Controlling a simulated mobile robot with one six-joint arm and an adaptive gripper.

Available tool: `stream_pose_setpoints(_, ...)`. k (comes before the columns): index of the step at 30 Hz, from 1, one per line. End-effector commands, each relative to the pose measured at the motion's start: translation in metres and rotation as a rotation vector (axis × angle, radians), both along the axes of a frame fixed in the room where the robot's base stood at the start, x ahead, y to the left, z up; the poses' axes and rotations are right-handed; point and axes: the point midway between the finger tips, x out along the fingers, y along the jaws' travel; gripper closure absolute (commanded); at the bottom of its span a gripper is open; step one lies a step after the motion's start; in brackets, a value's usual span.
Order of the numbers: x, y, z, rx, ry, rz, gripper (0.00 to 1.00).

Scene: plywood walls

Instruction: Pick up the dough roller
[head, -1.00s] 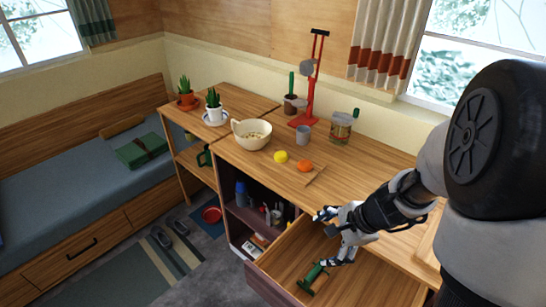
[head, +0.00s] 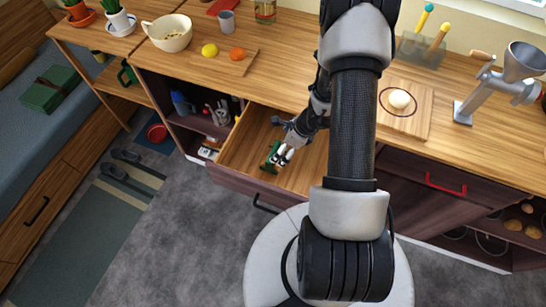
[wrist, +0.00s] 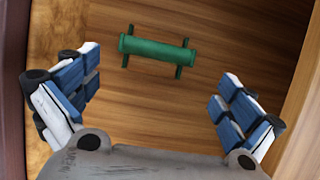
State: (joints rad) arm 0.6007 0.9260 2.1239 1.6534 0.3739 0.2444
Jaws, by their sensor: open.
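The dough roller is a green cylinder with a dark green bar across each end. It lies on the floor of the open wooden drawer (head: 238,150), and it shows in the head view (head: 268,160) and near the top of the wrist view (wrist: 157,49). My gripper (head: 284,139) is inside or just over the drawer, just right of the roller in the head view. In the wrist view my gripper (wrist: 160,85) is open, its blue-padded fingers wide apart and nothing between them. The roller lies beyond the fingertips, roughly centred between them.
The drawer walls stand close around my gripper. On the counter above are a cutting board with a lemon (head: 209,50) and an orange (head: 237,54), a bowl (head: 168,34), a dough board (head: 412,110) and a metal grinder (head: 500,85). An open shelf (head: 190,115) is left of the drawer.

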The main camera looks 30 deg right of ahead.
Motion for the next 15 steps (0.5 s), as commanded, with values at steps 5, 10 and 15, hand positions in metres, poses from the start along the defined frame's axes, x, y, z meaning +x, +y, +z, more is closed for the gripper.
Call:
stream_pose_setpoints(5,0.007,0.006,-0.024,0.000,0.000,0.001,0.00)
stream_pose_setpoints(10,0.010,0.009,-0.033,0.000,-0.001,0.002,0.00)
stream_pose_setpoints(15,0.013,0.018,-0.058,0.001,0.001,0.003,0.00)
